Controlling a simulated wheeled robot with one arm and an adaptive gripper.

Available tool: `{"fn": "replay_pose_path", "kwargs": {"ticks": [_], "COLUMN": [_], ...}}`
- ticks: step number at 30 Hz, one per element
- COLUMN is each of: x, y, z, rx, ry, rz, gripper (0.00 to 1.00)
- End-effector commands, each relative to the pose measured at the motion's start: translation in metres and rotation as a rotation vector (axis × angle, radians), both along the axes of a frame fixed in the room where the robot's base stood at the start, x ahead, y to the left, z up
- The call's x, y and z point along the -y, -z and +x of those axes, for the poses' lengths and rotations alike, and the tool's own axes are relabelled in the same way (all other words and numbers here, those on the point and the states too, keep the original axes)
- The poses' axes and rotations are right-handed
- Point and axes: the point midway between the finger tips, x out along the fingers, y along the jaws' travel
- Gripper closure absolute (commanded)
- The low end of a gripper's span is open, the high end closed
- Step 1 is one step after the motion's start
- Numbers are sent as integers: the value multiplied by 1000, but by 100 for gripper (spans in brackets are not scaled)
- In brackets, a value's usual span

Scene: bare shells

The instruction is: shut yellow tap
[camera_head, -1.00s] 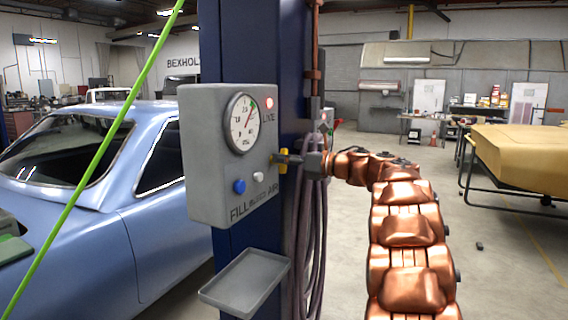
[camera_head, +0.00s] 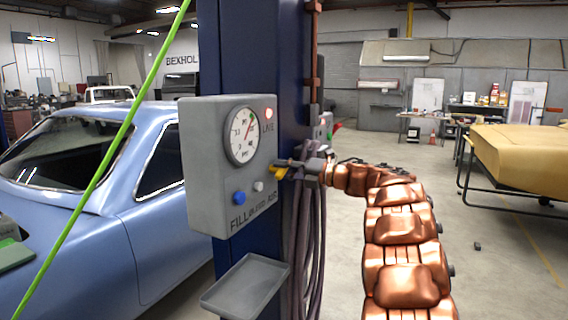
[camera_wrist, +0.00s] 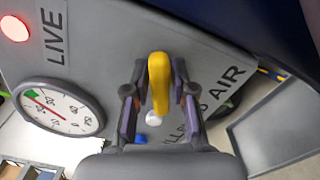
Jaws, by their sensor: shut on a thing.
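The yellow tap (camera_head: 279,173) is a small lever on the right part of the grey gauge box (camera_head: 205,190). In the head view it slants down to the left, and my gripper (camera_head: 288,163) partly hides it. In the wrist view the yellow tap (camera_wrist: 159,75) stands between the two fingers of my gripper (camera_wrist: 159,88). The fingers are shut on it from both sides. The box bears a round gauge (camera_head: 242,135), a lit red lamp (camera_head: 269,114), a blue button (camera_head: 239,198) and a white button (camera_head: 258,186).
The box is fixed to a dark blue post (camera_head: 238,60). A grey tray (camera_head: 245,287) juts out below it, and hoses (camera_head: 306,225) hang to the right. A blue car (camera_head: 90,210) stands at left, and a green line (camera_head: 105,140) crosses in front. Floor at right is mostly open.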

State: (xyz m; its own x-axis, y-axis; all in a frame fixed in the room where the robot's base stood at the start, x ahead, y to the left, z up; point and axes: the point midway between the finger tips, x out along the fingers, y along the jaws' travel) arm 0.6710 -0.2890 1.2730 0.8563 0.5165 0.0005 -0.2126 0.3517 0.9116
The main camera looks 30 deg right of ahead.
Motion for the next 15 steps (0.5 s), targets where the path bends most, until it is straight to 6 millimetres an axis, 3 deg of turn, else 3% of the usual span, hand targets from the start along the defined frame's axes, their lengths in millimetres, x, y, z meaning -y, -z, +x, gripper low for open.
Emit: {"fn": "replay_pose_path", "kwargs": {"ticks": [15], "x": [1], "y": [0], "z": [0], "rx": [-186], "ry": [0], "rz": [309], "gripper": [100]}}
